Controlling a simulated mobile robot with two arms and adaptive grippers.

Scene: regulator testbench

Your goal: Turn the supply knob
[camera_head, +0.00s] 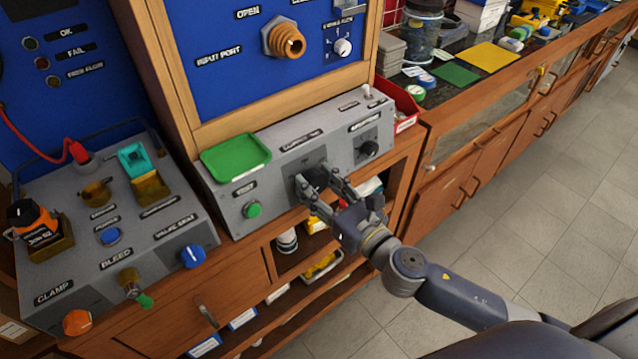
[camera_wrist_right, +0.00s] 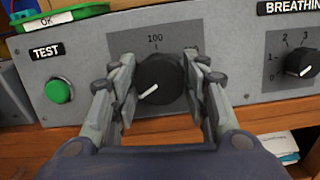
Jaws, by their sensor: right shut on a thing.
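The black supply knob (camera_wrist_right: 160,80) sits on the front of a grey control box (camera_head: 285,185), below a "100" mark. Its white pointer line points to the lower left in the right wrist view. My right gripper (camera_wrist_right: 158,72) is shut on this knob, with one finger on each side. In the head view the right gripper (camera_head: 317,180) reaches the box from the lower right, and its fingers partly hide the knob. My left gripper is not in view.
A green TEST button (camera_head: 252,209) is left of the knob, and a smaller breathing knob (camera_head: 368,148) is to the right. A green tray (camera_head: 236,157) lies on top of the box. A grey clamp and bleed bench (camera_head: 160,230) stands at left. Open shelves are below.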

